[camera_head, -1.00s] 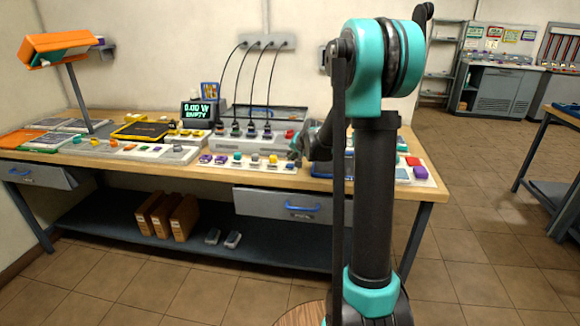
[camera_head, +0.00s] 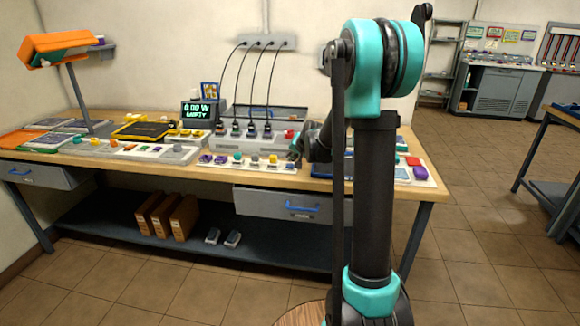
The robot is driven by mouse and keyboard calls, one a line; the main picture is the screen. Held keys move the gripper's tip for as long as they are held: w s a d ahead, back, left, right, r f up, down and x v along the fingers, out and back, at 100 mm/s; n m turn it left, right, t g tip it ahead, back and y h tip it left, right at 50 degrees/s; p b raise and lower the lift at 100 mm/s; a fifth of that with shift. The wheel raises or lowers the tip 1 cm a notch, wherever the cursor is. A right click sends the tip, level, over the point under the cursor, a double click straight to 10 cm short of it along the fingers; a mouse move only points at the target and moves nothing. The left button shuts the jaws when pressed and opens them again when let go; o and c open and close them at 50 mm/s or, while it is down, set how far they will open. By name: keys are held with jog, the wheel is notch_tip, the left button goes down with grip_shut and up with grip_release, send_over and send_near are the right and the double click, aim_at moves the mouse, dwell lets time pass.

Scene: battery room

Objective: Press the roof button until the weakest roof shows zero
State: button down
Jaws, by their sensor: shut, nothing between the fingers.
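On the long workbench a small dark display (camera_head: 196,113) shows green text reading 0.00 with EMPTY under it. A light grey unit (camera_head: 228,141) with several dark plugs on cables stands in the middle of the bench, with a red part (camera_head: 290,134) at its right end. My gripper (camera_head: 295,154) is at the right end of this unit, low over the bench top, small and dark in the picture. It is shut and empty. I cannot tell whether it touches anything. I cannot tell which part is the roof button, and no roof readings can be made out.
A light strip (camera_head: 246,167) with several coloured blocks lies along the front edge. An orange lamp (camera_head: 60,48) stands at the left. My arm hides part of the bench there.

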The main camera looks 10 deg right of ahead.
aim_at(291, 166)
jog(key=shift+f, duration=0.1)
dwell(0.5)
jog(key=shift+f, duration=0.3)
jog(key=shift+f, duration=0.4)
dwell(0.6)
jog(key=shift+r, duration=0.8)
jog(key=shift+r, duration=2.55)
jog(key=shift+s, duration=0.1)
